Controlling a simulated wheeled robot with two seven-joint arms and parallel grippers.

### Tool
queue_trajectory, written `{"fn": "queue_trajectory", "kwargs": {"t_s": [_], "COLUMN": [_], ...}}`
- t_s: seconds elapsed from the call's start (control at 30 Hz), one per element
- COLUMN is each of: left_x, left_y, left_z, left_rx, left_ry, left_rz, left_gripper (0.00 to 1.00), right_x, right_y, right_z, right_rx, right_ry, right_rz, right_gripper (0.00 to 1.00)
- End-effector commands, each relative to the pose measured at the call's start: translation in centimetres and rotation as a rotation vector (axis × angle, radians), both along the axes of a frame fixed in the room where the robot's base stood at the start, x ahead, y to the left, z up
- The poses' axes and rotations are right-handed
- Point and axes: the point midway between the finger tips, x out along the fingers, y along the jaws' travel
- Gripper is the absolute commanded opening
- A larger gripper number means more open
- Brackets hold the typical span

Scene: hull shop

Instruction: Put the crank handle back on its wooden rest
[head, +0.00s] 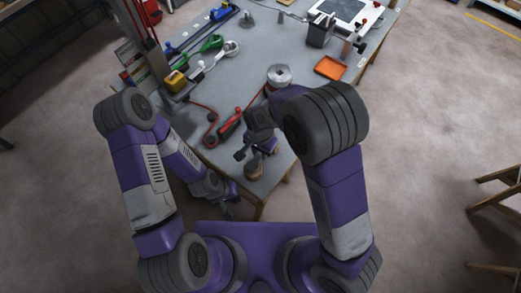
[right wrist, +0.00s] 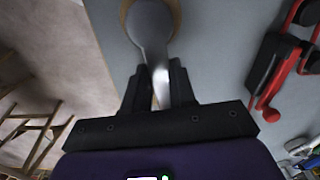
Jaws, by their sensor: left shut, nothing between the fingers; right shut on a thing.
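The crank handle (right wrist: 151,30) is a smooth grey metal piece with a rounded far end and a narrower shank. My right gripper (right wrist: 160,88) is shut on the shank in the right wrist view. The handle's rounded end overlaps a round tan wooden piece (right wrist: 125,18), which looks like the rest; I cannot tell whether they touch. In the head view my right gripper (head: 260,146) is over the near corner of the bench, partly hidden by my arm. My left gripper (head: 229,193) is shut and empty, low beside the bench's near left edge.
A red clamp-like tool (right wrist: 272,78) lies on the grey bench (head: 205,115), right of the handle in the wrist view. A roll of pale tape (head: 279,76), an orange tray (head: 329,68) and several tools lie farther back. Wooden trestles (head: 497,205) stand on the floor at right.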

Motion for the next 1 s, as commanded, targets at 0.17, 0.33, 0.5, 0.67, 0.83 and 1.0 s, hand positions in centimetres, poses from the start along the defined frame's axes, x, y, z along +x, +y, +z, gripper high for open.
{"fn": "queue_trajectory", "kwargs": {"t_s": [0.17,0.33,0.5,0.67,0.83,1.0], "left_x": [0.00,0.00,0.00,0.00,0.00,0.00], "left_y": [0.00,0.00,0.00,0.00,0.00,0.00], "left_z": [0.00,-0.16,-0.29,-0.27,-0.27,-0.27], "left_rx": [0.000,0.000,0.000,0.000,0.000,0.000], "left_ry": [0.000,0.000,0.000,0.000,0.000,0.000], "left_rz": [0.000,0.000,0.000,0.000,0.000,0.000], "left_gripper": [0.00,0.00,0.00,0.00,0.00,0.00], "right_x": [0.02,0.01,0.01,0.01,0.01,0.01], "right_y": [0.02,0.02,0.01,0.01,0.01,0.01], "right_z": [0.02,-0.25,-0.53,-0.52,-0.51,-0.51], "right_rx": [0.001,0.001,0.001,0.001,0.001,0.001], "right_ry": [-0.001,-0.001,-0.001,-0.001,-0.001,-0.001], "right_rz": [0.000,0.000,0.000,0.000,0.000,0.000], "right_gripper": [0.00,0.00,0.00,0.00,0.27,0.53]}}
